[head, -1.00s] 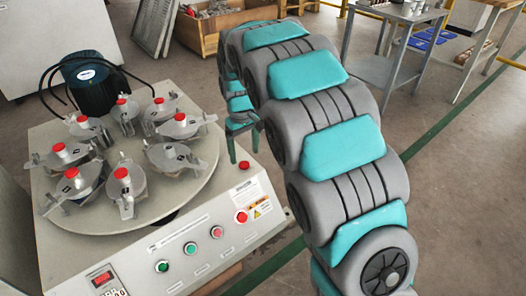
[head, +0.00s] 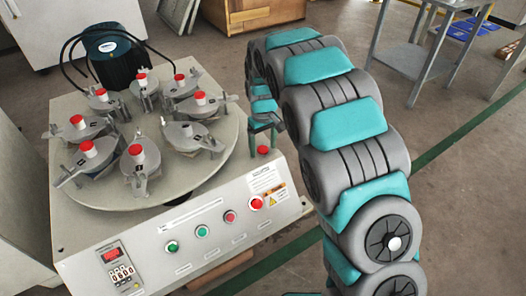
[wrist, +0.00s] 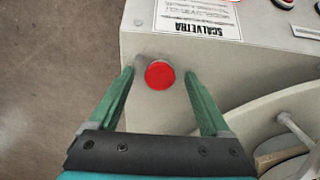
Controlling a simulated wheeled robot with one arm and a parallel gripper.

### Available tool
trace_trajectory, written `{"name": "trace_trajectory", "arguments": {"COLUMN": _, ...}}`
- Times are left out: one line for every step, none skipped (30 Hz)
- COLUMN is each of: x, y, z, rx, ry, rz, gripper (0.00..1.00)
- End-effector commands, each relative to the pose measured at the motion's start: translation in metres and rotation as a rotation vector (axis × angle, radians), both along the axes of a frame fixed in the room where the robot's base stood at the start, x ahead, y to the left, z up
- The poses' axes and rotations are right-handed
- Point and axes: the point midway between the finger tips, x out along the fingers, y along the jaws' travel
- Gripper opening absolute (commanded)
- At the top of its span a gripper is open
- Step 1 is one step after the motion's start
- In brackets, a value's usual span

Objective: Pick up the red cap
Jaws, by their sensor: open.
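A round red cap (wrist: 159,75) sits on the corner of the light grey machine top. It also shows in the head view (head: 263,150), just below the end of my arm. In the wrist view my gripper (wrist: 159,84) is open, with one green finger on each side of the cap. The fingers appear apart from it, and I cannot tell the height between them and the cap. In the head view my gripper (head: 266,128) is small and partly hidden by my arm.
A round turntable (head: 205,178) holds several metal fixtures with red tops. The sloped control panel (head: 205,232) carries coloured buttons, including a red one (head: 256,203) near the cap. A dark motor (head: 115,58) stands behind. Open floor lies to the right.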

Motion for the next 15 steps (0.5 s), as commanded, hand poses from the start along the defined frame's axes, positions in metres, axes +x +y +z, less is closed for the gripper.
{"name": "trace_trajectory", "arguments": {"x": 0.0000, "y": 0.0000, "z": -0.0012, "rx": 0.000, "ry": 0.000, "rz": 0.000, "gripper": 0.81}}
{"name": "trace_trajectory", "arguments": {"x": 0.0001, "y": 0.0001, "z": -0.0012, "rx": 0.000, "ry": 0.000, "rz": 0.000, "gripper": 0.81}}
{"name": "trace_trajectory", "arguments": {"x": 0.0002, "y": 0.0000, "z": -0.0007, "rx": 0.001, "ry": -0.001, "rz": 0.000, "gripper": 0.81}}
{"name": "trace_trajectory", "arguments": {"x": 0.0002, "y": 0.0000, "z": -0.0006, "rx": 0.001, "ry": -0.001, "rz": 0.000, "gripper": 0.81}}
{"name": "trace_trajectory", "arguments": {"x": 0.0002, "y": 0.0001, "z": -0.0006, "rx": 0.001, "ry": -0.001, "rz": 0.000, "gripper": 0.81}}
{"name": "trace_trajectory", "arguments": {"x": 0.0003, "y": 0.0001, "z": -0.0005, "rx": 0.001, "ry": -0.001, "rz": 0.000, "gripper": 0.80}}
{"name": "trace_trajectory", "arguments": {"x": 0.0002, "y": 0.0000, "z": -0.0005, "rx": 0.001, "ry": -0.001, "rz": 0.000, "gripper": 0.77}}
{"name": "trace_trajectory", "arguments": {"x": 0.0002, "y": 0.0000, "z": -0.0005, "rx": 0.001, "ry": -0.001, "rz": 0.000, "gripper": 0.73}}
{"name": "trace_trajectory", "arguments": {"x": 0.0003, "y": 0.0001, "z": -0.0004, "rx": 0.001, "ry": -0.001, "rz": 0.000, "gripper": 0.69}}
{"name": "trace_trajectory", "arguments": {"x": 0.0003, "y": 0.0001, "z": -0.0004, "rx": 0.001, "ry": -0.001, "rz": 0.000, "gripper": 0.66}}
{"name": "trace_trajectory", "arguments": {"x": 0.0002, "y": 0.0000, "z": -0.0005, "rx": 0.000, "ry": 0.000, "rz": 0.000, "gripper": 0.62}}
{"name": "trace_trajectory", "arguments": {"x": 0.0002, "y": 0.0000, "z": -0.0005, "rx": 0.000, "ry": 0.000, "rz": 0.000, "gripper": 0.58}}
{"name": "trace_trajectory", "arguments": {"x": 0.0002, "y": 0.0000, "z": -0.0005, "rx": 0.000, "ry": 0.000, "rz": 0.000, "gripper": 0.54}}
{"name": "trace_trajectory", "arguments": {"x": 0.0002, "y": 0.0000, "z": -0.0005, "rx": 0.000, "ry": 0.000, "rz": 0.000, "gripper": 0.51}}
{"name": "trace_trajectory", "arguments": {"x": 0.0002, "y": 0.0000, "z": -0.0005, "rx": 0.000, "ry": 0.000, "rz": 0.000, "gripper": 0.46}}
